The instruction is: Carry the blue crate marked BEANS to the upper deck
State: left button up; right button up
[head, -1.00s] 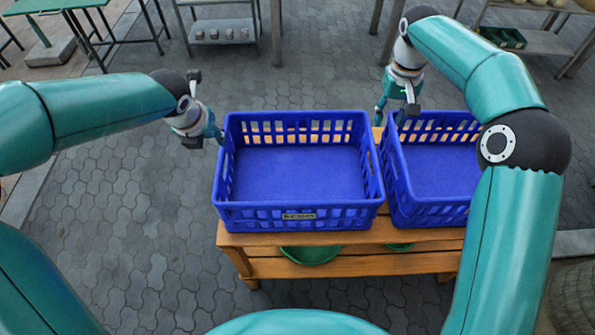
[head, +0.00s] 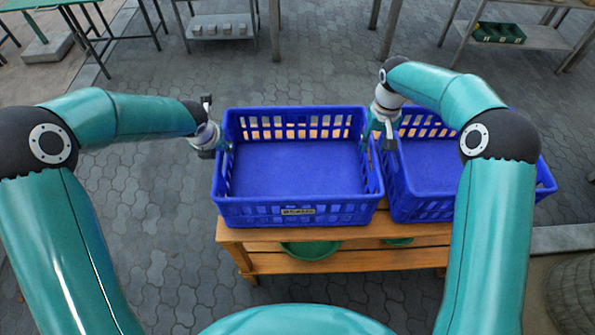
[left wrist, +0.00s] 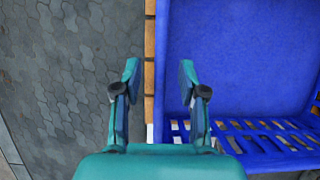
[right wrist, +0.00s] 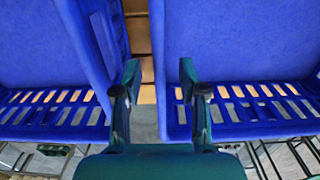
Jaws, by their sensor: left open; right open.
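A blue slatted crate (head: 250,216) stands on the left of a wooden table (head: 330,232). It looks empty, and the small label on its front wall is too blurred to read. My left gripper (head: 224,147) is open at its left rim; in the left wrist view the fingers (left wrist: 159,72) sit either side of the crate's edge (left wrist: 235,55). I cannot identify an upper deck.
A second blue crate (head: 412,208) stands close on the right, partly behind my right arm, with a narrow gap between. A green bowl (head: 311,250) sits on the table's lower shelf. Metal racks (head: 222,30) stand behind. Paving left of the table is clear.

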aim_at(223, 153)
pick_arm(q)
jog(key=shift+x, duration=2.5)
pick_arm(e)
jog(key=shift+f, duration=2.55)
pick_arm(q)
jog(key=shift+c, duration=0.4)
pick_arm(e)
jog(key=shift+c, duration=0.4)
pick_arm(q)
grip_shut()
pick_arm(e)
grip_shut()
pick_arm(q)
jog(key=shift+r, duration=0.1)
pick_arm(e)
jog(key=shift+d+r, duration=0.1)
jog(key=shift+r, duration=0.05)
